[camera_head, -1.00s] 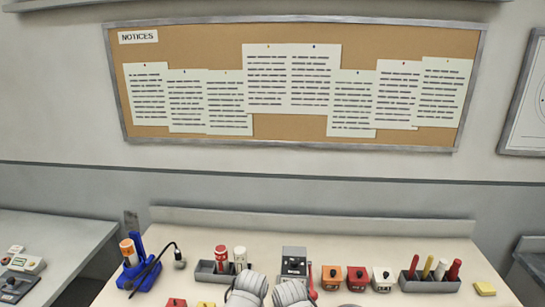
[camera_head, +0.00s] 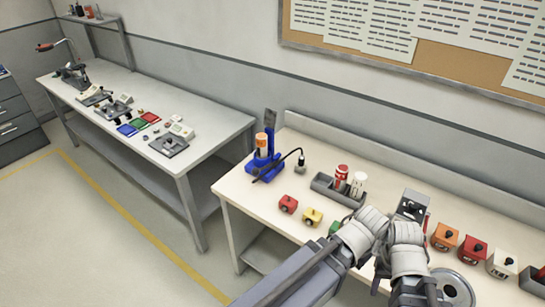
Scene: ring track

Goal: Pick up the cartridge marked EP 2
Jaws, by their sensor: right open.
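No EP 2 mark is readable at this size. A red cartridge-like tube with a white band (camera_head: 341,178) and a white one (camera_head: 358,184) stand upright in a grey holder (camera_head: 322,186) on the cream bench. An orange-and-white cylinder (camera_head: 262,142) sits in a blue stand (camera_head: 264,162) further left. My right gripper (camera_head: 405,234) is open, at the lower centre, to the right of and nearer than the holder. My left gripper (camera_head: 364,228) is close beside it; its fingers are not clear. Neither gripper is seen touching a tube.
Red (camera_head: 289,204) and yellow (camera_head: 312,218) blocks lie on the bench front. A dark box (camera_head: 412,205) stands behind my grippers. Orange (camera_head: 445,237), red (camera_head: 472,249) and white (camera_head: 502,263) blocks sit to the right. A grey table (camera_head: 195,110) stands left, with a floor gap between.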

